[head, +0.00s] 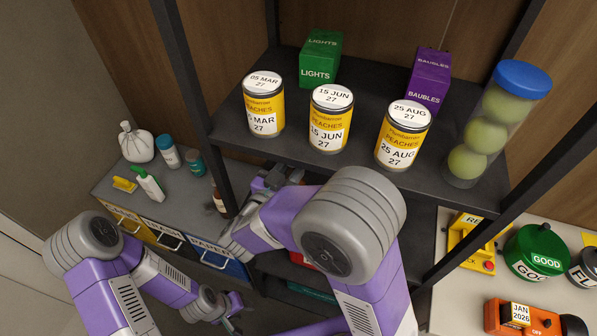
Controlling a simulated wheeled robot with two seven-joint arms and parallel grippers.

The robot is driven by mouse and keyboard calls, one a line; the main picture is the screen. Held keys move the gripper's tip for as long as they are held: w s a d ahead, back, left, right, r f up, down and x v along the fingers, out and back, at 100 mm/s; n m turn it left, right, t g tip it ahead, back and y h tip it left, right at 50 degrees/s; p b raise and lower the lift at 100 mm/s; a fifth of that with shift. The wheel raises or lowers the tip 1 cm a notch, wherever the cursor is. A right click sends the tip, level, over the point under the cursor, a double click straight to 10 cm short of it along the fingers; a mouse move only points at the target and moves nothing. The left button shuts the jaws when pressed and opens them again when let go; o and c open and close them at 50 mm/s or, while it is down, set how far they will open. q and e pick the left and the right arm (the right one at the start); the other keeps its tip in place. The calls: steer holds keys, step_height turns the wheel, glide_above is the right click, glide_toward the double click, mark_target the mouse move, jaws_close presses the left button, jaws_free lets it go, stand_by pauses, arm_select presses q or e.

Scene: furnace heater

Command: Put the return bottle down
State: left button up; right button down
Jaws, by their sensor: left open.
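A brown bottle (218,201) with a pale label stands on the grey drawer-cabinet top, partly hidden by the shelf post. A white bottle with a green cap (148,184) leans or lies farther left on the same top. I cannot tell which one is the return bottle. My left gripper (232,321) is low in front of the cabinet, small and partly hidden; it is open, with nothing seen in it. My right gripper (278,181) is near the front edge of the shelf, right of the brown bottle, partly hidden by its own arm; its fingers are unclear.
Peach cans (329,119), a green box (320,58), a purple box (428,79) and a tube of green balls (495,125) stand on the dark shelf (370,75). Jars (169,153) and a white sack (136,143) share the cabinet top. Black posts frame the shelf.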

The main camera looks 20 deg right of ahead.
steer(key=w+d+f+b, duration=0.2)
steer(key=w+f, duration=0.1)
steer(key=f, duration=0.4)
stand_by(0.6)
steer(key=shift+r, duration=0.1)
steer(key=c, duration=0.8)
jaws_free()
steer(key=shift+f, duration=0.25)
